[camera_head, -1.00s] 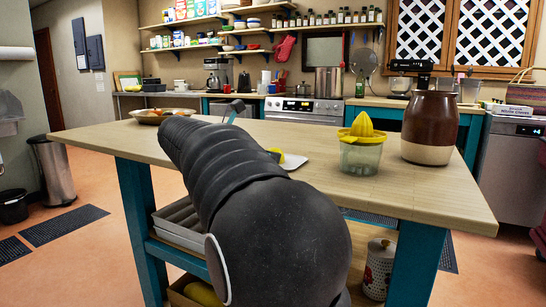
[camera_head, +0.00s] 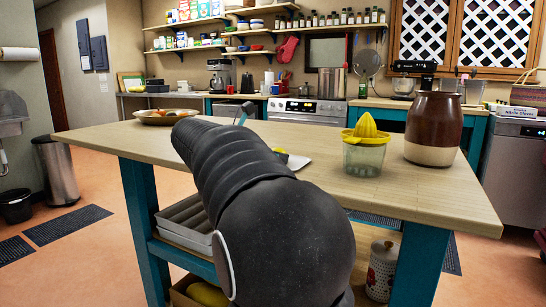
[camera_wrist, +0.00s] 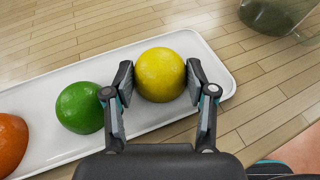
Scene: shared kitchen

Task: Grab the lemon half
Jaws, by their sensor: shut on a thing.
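The yellow lemon half (camera_wrist: 160,75) sits rounded side up at the right part of a long white tray (camera_wrist: 215,62) in the wrist view. My gripper (camera_wrist: 160,78) has one finger on each side of it and is shut on it. I cannot see clear space between the lemon half and the tray. In the head view my arm hides my gripper and most of the tray; only the tray's right end (camera_head: 299,162) and a bit of yellow show past the arm.
In the wrist view a green lime half (camera_wrist: 80,107) and an orange half (camera_wrist: 10,143) lie left on the tray. A juicer with a yellow top (camera_head: 366,145) and a brown crock (camera_head: 434,128) stand right on the wooden table (camera_head: 400,190). A fruit bowl (camera_head: 165,117) stands far left.

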